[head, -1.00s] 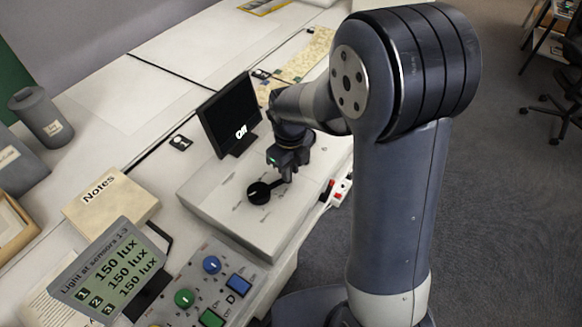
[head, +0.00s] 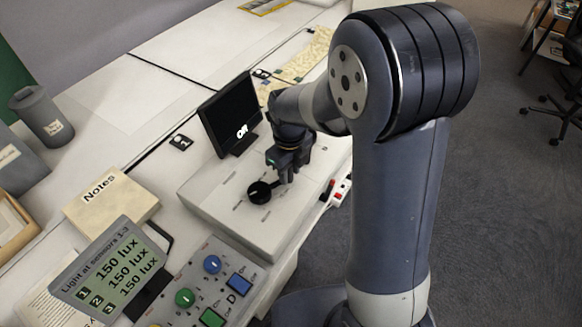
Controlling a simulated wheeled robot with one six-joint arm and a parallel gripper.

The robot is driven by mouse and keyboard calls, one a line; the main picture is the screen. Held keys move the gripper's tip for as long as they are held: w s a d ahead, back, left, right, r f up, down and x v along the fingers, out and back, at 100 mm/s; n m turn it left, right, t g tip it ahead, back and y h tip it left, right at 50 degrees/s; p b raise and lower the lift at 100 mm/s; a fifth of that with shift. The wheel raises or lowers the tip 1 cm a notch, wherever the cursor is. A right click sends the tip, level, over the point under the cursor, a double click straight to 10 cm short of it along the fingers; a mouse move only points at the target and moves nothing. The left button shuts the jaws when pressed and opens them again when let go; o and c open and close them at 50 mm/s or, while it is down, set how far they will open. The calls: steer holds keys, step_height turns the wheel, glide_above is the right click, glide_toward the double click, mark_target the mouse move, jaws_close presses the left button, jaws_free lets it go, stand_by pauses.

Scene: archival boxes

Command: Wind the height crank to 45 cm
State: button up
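A black round crank (head: 259,193) sits on top of a pale grey box (head: 215,204). A short black arm runs from its hub to the right, toward my gripper. My gripper (head: 286,177) points down at the end of this arm. Its fingers overlap the handle end in the picture, and I cannot tell whether they are closed on it. Small marks surround the crank, too small to read. A black screen (head: 229,113) at the back of the box reads "Off". No height value in cm is readable.
In front stand a light display (head: 110,270) reading 150 lux on three lines and a panel with blue and green knobs (head: 212,264). A Notes box (head: 110,202) lies left. A red-and-white power strip (head: 335,192) is at the right edge of the table.

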steer(key=shift+o, duration=1.4)
steer(key=shift+w, duration=0.1)
step_height(320, 180, up, 11)
steer(key=shift+f, duration=0.1)
steer(key=shift+c, duration=0.3)
